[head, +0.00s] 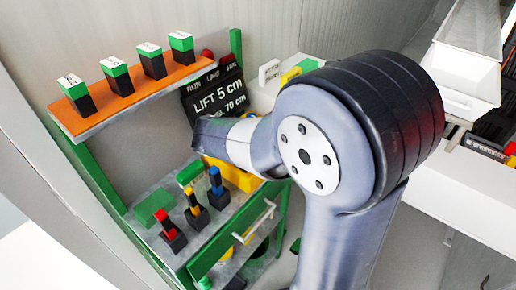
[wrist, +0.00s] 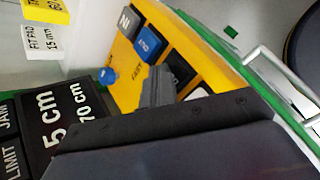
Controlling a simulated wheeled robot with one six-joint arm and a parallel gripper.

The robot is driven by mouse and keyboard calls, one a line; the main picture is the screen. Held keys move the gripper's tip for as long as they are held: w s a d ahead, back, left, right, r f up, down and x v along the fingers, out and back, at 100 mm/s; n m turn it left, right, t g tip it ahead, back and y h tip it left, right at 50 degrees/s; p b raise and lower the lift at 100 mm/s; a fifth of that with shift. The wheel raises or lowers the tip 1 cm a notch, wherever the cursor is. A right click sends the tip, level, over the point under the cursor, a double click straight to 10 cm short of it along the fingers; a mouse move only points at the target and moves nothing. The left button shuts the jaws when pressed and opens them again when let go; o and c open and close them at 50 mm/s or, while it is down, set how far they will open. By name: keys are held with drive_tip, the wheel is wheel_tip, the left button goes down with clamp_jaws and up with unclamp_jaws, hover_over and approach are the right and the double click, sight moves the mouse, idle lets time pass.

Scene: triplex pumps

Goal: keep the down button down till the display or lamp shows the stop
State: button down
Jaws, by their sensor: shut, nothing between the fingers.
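The yellow control box (wrist: 128,78) fills the middle of the wrist view, with a blue button (wrist: 150,43), a black button (wrist: 180,70) and pale buttons. Their lettering is too partial to tell which is the down button. My gripper (wrist: 157,74) is shut and empty, its tips over the yellow face beside the blue and black buttons. I cannot tell whether they touch or press one. The black display (head: 218,96) reads "LIFT 5 cm" with "70 cm" below. It also shows in the wrist view (wrist: 62,108). Lamp labels above it include LIMIT and JAM; no lamp looks clearly lit.
An orange shelf (head: 130,93) holds several green-and-black blocks. Below, a grey bench top (head: 190,243) carries red, yellow and blue-topped pieces. A green frame with a pale handle (head: 254,222) is in front. My arm hides part of the bench and box.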

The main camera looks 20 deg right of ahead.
drive_tip(key=shift+r, duration=0.1)
drive_tip(key=shift+r+p, duration=0.8)
drive_tip(key=shift+r, duration=0.05)
wheel_tip(320, 180, up, 5)
drive_tip(key=p, duration=0.4)
idle(0.6)
